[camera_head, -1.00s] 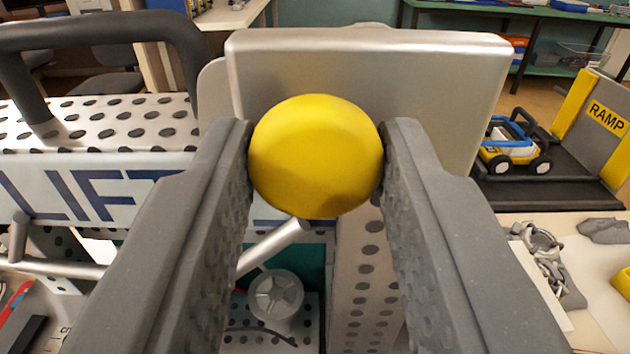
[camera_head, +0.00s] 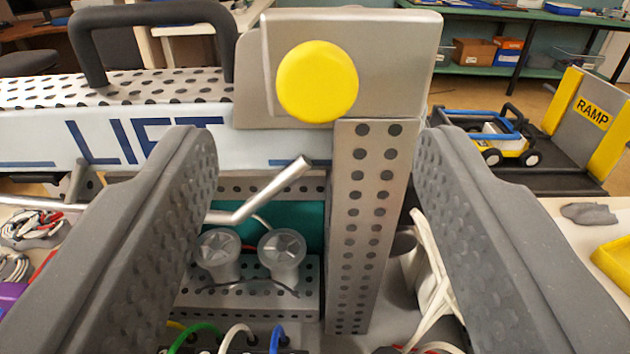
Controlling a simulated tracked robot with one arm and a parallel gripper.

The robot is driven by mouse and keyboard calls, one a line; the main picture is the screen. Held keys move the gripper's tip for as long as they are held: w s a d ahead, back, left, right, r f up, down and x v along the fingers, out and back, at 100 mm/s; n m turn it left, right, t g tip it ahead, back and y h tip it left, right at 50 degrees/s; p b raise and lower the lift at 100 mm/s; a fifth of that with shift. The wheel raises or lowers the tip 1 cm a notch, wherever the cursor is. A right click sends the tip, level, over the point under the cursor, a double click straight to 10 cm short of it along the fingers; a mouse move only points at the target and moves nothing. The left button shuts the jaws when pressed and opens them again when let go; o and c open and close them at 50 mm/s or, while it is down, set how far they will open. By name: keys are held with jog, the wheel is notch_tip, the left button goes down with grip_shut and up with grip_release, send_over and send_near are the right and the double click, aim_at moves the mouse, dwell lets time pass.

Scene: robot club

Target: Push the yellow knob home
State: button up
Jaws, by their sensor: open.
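The round yellow knob (camera_head: 317,82) sits against the front of a metal plate (camera_head: 400,60) at the right end of the LIFT beam. Its stem is hidden, so I cannot tell how far in it is. My gripper (camera_head: 318,150) is open and empty. Its two grey fingers stand wide apart, left and right of the knob in the picture. The knob shows above and between the fingertips, farther off, and neither finger touches it.
A bent metal lever (camera_head: 265,190) sticks out below the LIFT panel (camera_head: 120,140), left of the perforated post (camera_head: 362,230). A black handle (camera_head: 150,20) stands on the beam. Coloured wires (camera_head: 240,335) lie low in front. A toy car (camera_head: 495,140) stands by a RAMP (camera_head: 585,110) at right.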

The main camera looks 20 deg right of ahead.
jog(key=v, duration=0.7)
jog(key=shift+s+b, duration=0.15)
jog(key=shift+b, duration=0.15)
jog(key=w+r+m+y+b, duration=0.1)
jog(key=w+r+y, duration=0.3)
jog(key=w+r, duration=0.55)
jog(key=d+r+n+y+b, duration=0.1)
jog(key=d+r+y, duration=0.15)
jog(key=r, duration=0.65)
jog(key=d+r+n+y+b, duration=0.15)
jog(key=d+r, duration=0.25)
jog(key=r, duration=0.5)
jog(key=s+d+r+g+h+b, duration=0.1)
jog(key=s+d+r, duration=0.5)
jog(key=s+d, duration=0.3)
jog(key=s+d+r+n+g+h, duration=0.1)
jog(key=s+d+r+h, duration=0.1)
jog(key=s+d+r, duration=0.3)
jog(key=s+d, duration=0.4)
jog(key=d, duration=0.4)
jog(key=shift+r+b, duration=0.4)
